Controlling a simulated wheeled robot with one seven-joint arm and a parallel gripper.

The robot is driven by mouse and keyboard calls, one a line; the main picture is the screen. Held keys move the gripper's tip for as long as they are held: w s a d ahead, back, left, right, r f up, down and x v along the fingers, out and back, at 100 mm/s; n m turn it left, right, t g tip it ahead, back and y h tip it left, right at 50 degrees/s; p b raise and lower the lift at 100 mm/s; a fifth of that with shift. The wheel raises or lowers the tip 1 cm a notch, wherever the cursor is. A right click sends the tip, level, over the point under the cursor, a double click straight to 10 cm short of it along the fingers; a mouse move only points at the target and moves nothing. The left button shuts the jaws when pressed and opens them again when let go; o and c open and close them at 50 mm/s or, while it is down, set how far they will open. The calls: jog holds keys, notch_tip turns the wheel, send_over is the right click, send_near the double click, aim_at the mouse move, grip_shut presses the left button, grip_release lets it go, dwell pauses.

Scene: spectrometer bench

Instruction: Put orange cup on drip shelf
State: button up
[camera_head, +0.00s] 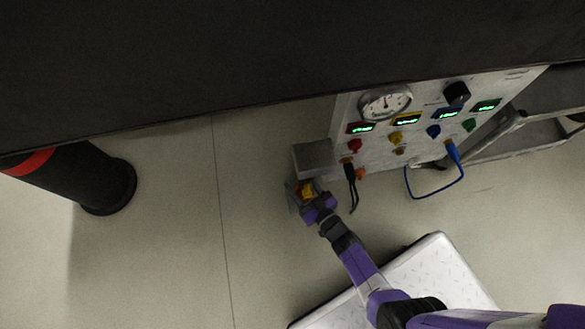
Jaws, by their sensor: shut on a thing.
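My gripper (301,193) is just left of the instrument panel's lower left corner, at the end of my purple arm. It is shut on a small orange-yellow thing (307,188), which I take to be the orange cup; the fingers and wrist hide most of it. A small grey block-like ledge (314,157) sticks out at the panel's left edge, just above the gripper in the picture, and may be the drip shelf. I cannot tell whether the cup touches it.
The white panel (385,145) carries a round gauge (385,102), green displays and coloured knobs. Black leads (350,182) hang close right of my gripper; a blue cable (437,195) loops farther right. A black post (85,178) with a red band stands left. Floor between is clear.

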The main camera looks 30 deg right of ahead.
jog(key=shift+f, duration=0.35)
jog(key=shift+w, duration=0.1)
jog(key=o, duration=1.5)
jog(key=shift+f, duration=0.1)
jog(key=shift+c, duration=0.2)
